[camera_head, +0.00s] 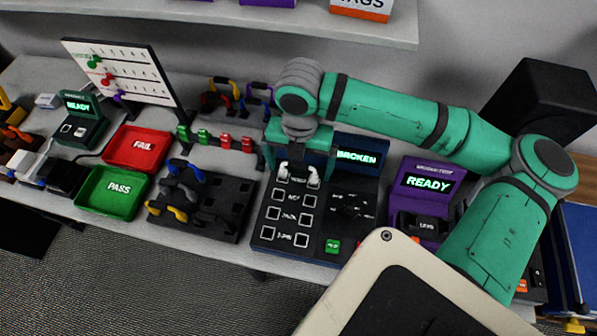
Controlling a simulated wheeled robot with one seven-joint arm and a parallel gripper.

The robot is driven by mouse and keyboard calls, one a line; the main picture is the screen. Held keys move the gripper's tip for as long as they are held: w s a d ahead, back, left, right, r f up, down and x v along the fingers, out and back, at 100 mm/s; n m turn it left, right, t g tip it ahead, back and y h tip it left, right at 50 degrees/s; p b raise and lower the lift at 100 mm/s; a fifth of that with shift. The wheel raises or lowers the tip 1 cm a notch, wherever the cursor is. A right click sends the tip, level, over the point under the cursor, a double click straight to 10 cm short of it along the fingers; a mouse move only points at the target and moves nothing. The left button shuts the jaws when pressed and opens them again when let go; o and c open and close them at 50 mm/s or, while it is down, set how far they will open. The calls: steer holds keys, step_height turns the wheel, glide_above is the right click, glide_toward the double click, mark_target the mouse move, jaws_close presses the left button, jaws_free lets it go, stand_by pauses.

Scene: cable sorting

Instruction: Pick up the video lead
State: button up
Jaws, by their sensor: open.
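My teal gripper (298,163) points down over the top row of a black tester panel (268,224). Its two fingers are apart, one on each side of a white lead end (283,168) and a second white lead end (314,178) standing in the top-row sockets. I cannot tell whether the fingers touch them. The small label between these ends is not clearly legible, so I cannot be sure that this is the video lead. My gripper hides the middle of this lead. The tester screen (357,156) behind reads BROKEN.
A black rack (228,210) with blue and yellow leads stands left of the tester. Farther left are a red FAIL tray (117,154) and a green PASS tray (96,200). A purple READY tester (428,184) stands to the right. A shelf (200,12) overhangs the back.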

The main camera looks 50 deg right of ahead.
steer(key=shift+w+f, duration=0.1)
steer(key=shift+f, duration=1.05)
steer(key=c, duration=1.2)
steer(key=shift+r, duration=0.1)
steer(key=shift+c, duration=0.2)
